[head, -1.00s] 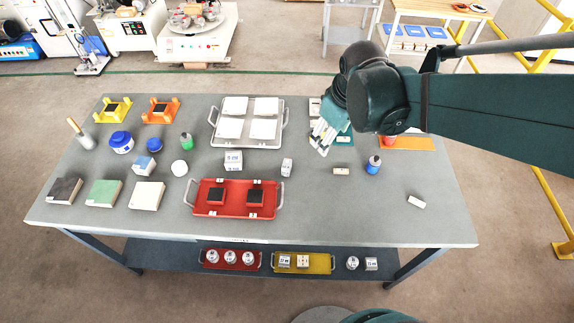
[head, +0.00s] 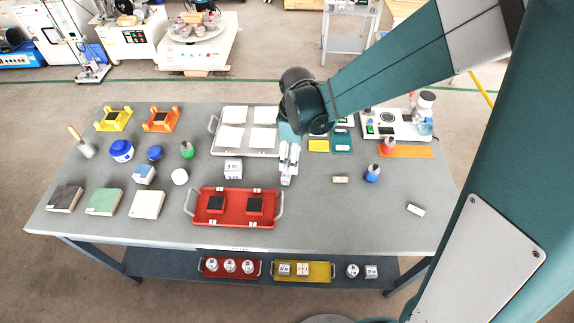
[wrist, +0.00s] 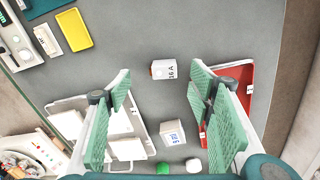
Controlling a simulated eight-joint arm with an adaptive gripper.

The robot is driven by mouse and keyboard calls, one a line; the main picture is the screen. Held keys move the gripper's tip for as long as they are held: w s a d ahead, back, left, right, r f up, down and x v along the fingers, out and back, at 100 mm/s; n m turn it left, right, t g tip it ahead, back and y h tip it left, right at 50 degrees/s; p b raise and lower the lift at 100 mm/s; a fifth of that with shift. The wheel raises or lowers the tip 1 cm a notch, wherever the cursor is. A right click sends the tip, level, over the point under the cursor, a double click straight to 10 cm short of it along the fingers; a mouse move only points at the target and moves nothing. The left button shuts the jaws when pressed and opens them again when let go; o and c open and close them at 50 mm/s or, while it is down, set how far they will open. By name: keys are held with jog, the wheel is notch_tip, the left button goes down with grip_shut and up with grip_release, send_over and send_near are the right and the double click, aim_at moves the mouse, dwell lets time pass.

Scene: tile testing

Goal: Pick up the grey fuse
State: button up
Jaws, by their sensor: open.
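The fuse (wrist: 164,69) is a small pale grey-white block marked "16 A", lying on the grey table in the wrist view. In the head view my gripper hides it, or nearly all of it. My gripper (head: 288,172) hangs over the middle of the table, fingers pointing down. In the wrist view my gripper (wrist: 160,88) is open, with green pads wide apart on both sides. The fuse shows in the gap, towards its upper end, with nothing touching it that I can see.
A white cube marked in mm (head: 233,168) stands left of the gripper. The red tray (head: 227,216) with two dark pads is at the front left, and the silver tray (head: 213,124) with white tiles behind. A small beige block (head: 340,180) and a blue bottle (head: 372,173) stand right.

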aim_at(287, 174)
jog(key=shift+n+g, duration=0.3)
jog(key=shift+n, duration=0.4)
jog(key=shift+w+a+f, duration=0.1)
jog(key=shift+a+f, duration=0.5)
jog(key=shift+f, duration=0.25)
jog(key=shift+w+a+f, duration=0.1)
jog(key=shift+a+f, duration=0.45)
jog(key=shift+f, duration=0.3)
jog(key=shift+f, duration=0.1)
jog(key=shift+f, duration=1.2)
jog(key=shift+f, duration=2.6)
jog(key=c, duration=1)
